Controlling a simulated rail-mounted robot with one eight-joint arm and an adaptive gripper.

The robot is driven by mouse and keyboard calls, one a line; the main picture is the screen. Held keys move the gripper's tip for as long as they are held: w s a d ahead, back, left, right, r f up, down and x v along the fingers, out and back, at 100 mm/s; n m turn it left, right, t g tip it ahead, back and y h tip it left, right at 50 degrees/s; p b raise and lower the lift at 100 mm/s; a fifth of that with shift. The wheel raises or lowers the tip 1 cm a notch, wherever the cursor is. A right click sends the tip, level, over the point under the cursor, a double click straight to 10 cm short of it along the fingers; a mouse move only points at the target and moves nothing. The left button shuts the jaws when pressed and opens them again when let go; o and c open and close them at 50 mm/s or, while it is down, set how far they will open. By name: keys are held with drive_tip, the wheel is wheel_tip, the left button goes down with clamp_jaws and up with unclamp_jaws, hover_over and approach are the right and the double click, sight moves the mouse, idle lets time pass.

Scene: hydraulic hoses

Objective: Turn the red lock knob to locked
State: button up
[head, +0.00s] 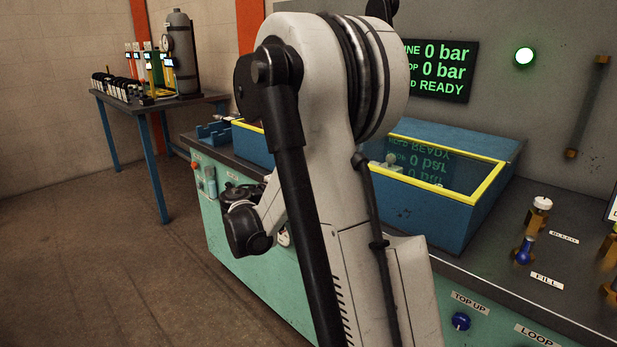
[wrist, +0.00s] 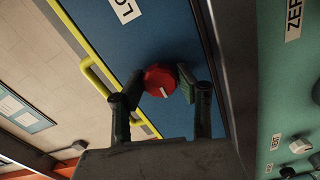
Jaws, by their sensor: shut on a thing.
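The red lock knob (wrist: 158,80) shows in the wrist view on a blue panel (wrist: 177,40). A short white mark is on its face. My gripper (wrist: 161,85) has one dark finger on each side of the knob and is shut on it. A white label (wrist: 124,9) on the blue panel is cut off at the top edge, with the letters "LO" readable. In the head view my arm stands in front of the bench, and the knob and my fingertips cannot be made out.
A yellow handle bar (wrist: 98,82) runs along the blue panel's left edge. A teal bench front (wrist: 290,90) lies at right. In the head view, a yellow-rimmed blue box (head: 497,165) sits on the bench below a screen (head: 440,71) reading 0 bar and READY.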

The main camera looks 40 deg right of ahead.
drive_tip(key=o, duration=1.1)
drive_tip(key=a, duration=1.2)
drive_tip(key=shift+s, duration=0.35)
drive_tip(key=s+a+r+n+t+y+p, duration=0.1)
drive_tip(key=s+a+r+t+y+p, duration=0.1)
drive_tip(key=s+a+y, duration=0.4)
drive_tip(key=s+a+r+t+y+p, duration=0.2)
drive_tip(key=s+a+y+p, duration=0.3)
drive_tip(key=s+a, duration=0.3)
drive_tip(key=s+a+r+n+t+y+p, duration=0.1)
drive_tip(key=s+a+r+t+y+p, duration=0.1)
drive_tip(key=s+a+y+p, duration=0.2)
drive_tip(key=shift+s+a+n+y, duration=0.1)
drive_tip(key=shift+s+a+y, duration=0.5)
drive_tip(key=shift+a, duration=0.45)
drive_tip(key=shift+s+a+n+y, duration=0.1)
drive_tip(key=shift+s+a+y, duration=0.3)
drive_tip(key=shift+s+a, duration=0.5)
drive_tip(key=shift+s+a+n+y, duration=0.1)
drive_tip(key=shift+s+a+y, duration=0.4)
drive_tip(key=shift+a, duration=0.7)
